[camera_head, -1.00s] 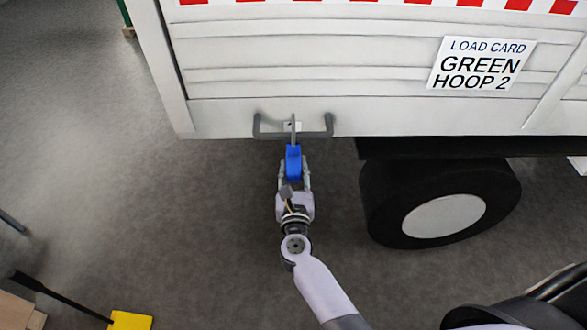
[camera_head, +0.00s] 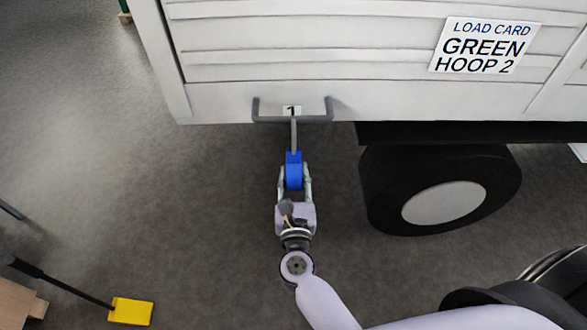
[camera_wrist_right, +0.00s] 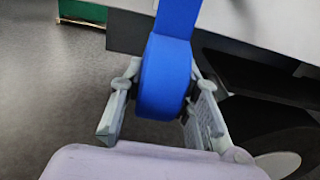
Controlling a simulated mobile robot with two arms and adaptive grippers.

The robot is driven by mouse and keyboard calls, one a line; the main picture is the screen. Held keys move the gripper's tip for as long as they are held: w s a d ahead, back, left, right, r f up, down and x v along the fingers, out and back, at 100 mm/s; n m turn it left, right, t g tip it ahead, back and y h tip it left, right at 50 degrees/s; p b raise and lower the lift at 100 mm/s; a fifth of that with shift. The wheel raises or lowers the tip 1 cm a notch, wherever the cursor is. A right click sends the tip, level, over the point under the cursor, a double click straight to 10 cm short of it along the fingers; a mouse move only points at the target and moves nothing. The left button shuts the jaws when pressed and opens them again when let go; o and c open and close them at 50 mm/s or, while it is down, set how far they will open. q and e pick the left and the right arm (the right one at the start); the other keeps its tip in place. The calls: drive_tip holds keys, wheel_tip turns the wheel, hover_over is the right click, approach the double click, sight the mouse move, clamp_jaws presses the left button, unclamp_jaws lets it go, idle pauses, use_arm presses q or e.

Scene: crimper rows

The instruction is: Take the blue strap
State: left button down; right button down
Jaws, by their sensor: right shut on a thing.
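The blue strap (camera_head: 293,171) is a blue roll with a narrow grey end (camera_head: 294,134) pointing up toward the trailer. My right gripper (camera_head: 294,180) is shut on the roll, a finger on each side. In the right wrist view the blue roll (camera_wrist_right: 164,80) fills the gap between the fingers, and a blue band runs up from it. The grey end's tip lies at the lower bar of the grey hoop (camera_head: 270,119) labelled 1; I cannot tell whether they touch. My left gripper is not in view.
The white trailer side (camera_head: 230,100) carries a load card (camera_head: 486,46) reading "GREEN HOOP 2". A black wheel (camera_head: 385,200) stands right of the gripper. A yellow-headed tool (camera_head: 131,311) with a black handle lies at lower left.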

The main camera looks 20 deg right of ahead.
sight(295, 188)
drive_tip(key=shift+b+v, duration=0.55)
drive_tip(key=shift+v, duration=2)
drive_tip(key=shift+r, duration=0.1)
